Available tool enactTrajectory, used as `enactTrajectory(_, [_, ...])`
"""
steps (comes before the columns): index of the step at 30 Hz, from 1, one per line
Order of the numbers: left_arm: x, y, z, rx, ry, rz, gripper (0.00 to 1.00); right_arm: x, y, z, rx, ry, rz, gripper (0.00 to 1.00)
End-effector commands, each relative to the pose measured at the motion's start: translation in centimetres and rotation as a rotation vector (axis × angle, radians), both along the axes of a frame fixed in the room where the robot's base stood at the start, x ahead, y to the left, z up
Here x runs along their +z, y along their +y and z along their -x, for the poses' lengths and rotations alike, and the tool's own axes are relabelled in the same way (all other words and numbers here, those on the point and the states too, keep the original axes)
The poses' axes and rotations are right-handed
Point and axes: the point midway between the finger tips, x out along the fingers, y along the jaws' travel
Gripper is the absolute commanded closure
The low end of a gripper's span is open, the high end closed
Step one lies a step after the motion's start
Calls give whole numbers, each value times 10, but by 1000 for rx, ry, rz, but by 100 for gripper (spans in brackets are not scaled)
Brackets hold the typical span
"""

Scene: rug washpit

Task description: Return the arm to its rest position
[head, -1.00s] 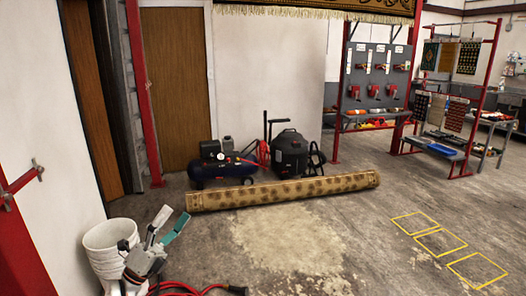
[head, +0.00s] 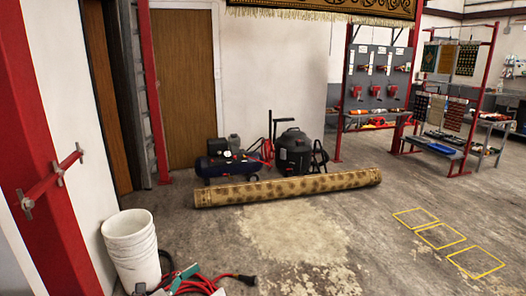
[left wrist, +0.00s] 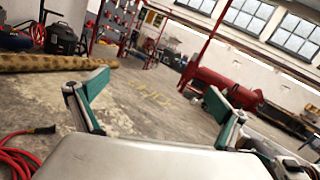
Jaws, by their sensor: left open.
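My left gripper (head: 180,279) shows at the bottom left of the head view, low in front of the white buckets. Only its green-padded fingertips and a little of its dark body are in the picture. In the left wrist view the gripper (left wrist: 158,100) has its two green-padded fingers spread wide, with nothing between them. The rest of my left arm is out of the head view. My right gripper is in neither view.
Stacked white buckets (head: 132,248) stand by the left wall, with a red cable (head: 205,283) beside them. A rolled rug (head: 290,188) lies before a blue compressor (head: 226,166) and a black vacuum (head: 294,152). Yellow floor outlines (head: 440,236) lie right; the middle floor is clear.

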Motion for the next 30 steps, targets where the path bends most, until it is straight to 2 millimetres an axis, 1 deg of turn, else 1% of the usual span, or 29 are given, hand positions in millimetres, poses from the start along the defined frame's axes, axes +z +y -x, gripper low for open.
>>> enactTrajectory(1, [-34,-6,15,10,-29,-134,0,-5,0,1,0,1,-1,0])
enactTrajectory(2, [-52,-8,23,17,-56,-222,0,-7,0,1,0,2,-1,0])
enactTrajectory(3, [-75,-11,34,20,-94,-341,0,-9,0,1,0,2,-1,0])
enactTrajectory(5, [-108,-13,52,17,-157,-519,0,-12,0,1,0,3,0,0])
enactTrajectory(6, [-128,-13,64,9,-202,-635,0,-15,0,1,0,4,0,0])
enactTrajectory(8, [-157,-11,81,-7,-274,-809,0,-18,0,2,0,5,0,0])
enactTrajectory(9, [-174,-9,94,-25,-327,-923,0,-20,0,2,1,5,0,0])
enactTrajectory(12, [-213,-1,125,-82,-469,-1203,0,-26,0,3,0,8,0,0])
enactTrajectory(14, [-231,5,143,-126,-563,-1365,0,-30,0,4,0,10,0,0])
enactTrajectory(15, [-242,8,155,-161,-631,-1471,0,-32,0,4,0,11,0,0])
enactTrajectory(18, [-263,19,184,-260,-807,-1726,0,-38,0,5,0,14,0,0])
enactTrajectory(22, [-278,31,219,-415,-1067,-2029,0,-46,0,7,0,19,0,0])
enactTrajectory(24, [-281,37,237,-509,-1219,-2177,0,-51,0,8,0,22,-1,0])
enactTrajectory(27, [-279,42,258,-643,-1433,-2354,0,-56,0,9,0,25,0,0])
enactTrajectory(30, [-273,44,274,-758,-1616,-2482,0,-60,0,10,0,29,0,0])
